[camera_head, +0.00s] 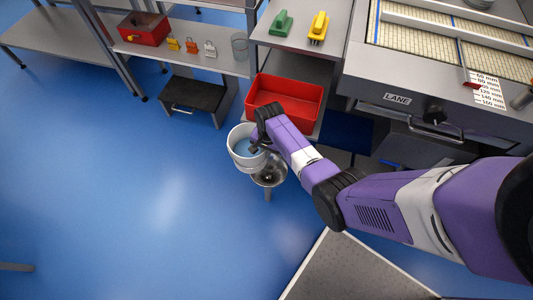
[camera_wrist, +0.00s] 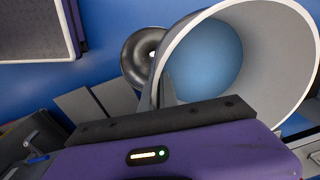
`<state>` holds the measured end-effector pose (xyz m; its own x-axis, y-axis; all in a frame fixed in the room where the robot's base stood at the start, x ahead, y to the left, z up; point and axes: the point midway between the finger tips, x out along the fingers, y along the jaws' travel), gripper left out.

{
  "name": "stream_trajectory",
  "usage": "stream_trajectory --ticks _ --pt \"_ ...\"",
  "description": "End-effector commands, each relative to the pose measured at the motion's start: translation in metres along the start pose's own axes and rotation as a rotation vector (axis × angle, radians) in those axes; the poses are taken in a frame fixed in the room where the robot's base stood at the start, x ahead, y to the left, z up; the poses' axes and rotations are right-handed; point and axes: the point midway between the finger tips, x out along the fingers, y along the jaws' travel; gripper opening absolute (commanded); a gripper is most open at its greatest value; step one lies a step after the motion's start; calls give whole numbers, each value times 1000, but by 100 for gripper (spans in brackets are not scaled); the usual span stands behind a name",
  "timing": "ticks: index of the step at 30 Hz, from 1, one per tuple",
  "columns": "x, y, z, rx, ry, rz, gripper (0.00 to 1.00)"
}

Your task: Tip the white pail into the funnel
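The white pail (camera_head: 236,158) is beside and partly over the funnel in the head view, apparently off the floor. Its wide mouth and rim (camera_wrist: 308,40) fill the upper right of the wrist view. A smooth blue surface shows inside; I cannot tell whether it is liquid. My gripper (camera_head: 256,149) is shut on the pail's near wall, with a finger (camera_wrist: 166,92) at the rim in the wrist view. The metal funnel (camera_head: 269,178) stands on a post just below and right of the pail. It also shows in the wrist view (camera_wrist: 132,68), left of the pail and partly hidden by it.
A red tub (camera_head: 284,101) sits on a shelf behind my gripper. A dark step stool (camera_head: 194,95) stands behind left. The bench marked LANE (camera_head: 398,98) is at the right. The blue floor (camera_head: 120,190) is clear to the left.

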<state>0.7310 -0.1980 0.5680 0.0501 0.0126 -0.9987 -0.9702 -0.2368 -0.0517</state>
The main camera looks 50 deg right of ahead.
Motion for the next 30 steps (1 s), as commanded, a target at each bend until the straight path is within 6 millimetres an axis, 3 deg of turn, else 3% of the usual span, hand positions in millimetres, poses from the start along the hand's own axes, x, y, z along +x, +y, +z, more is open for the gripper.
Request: stream_trajectory --ticks 30 --pt "28 -12 -1 3 -21 -235 0"
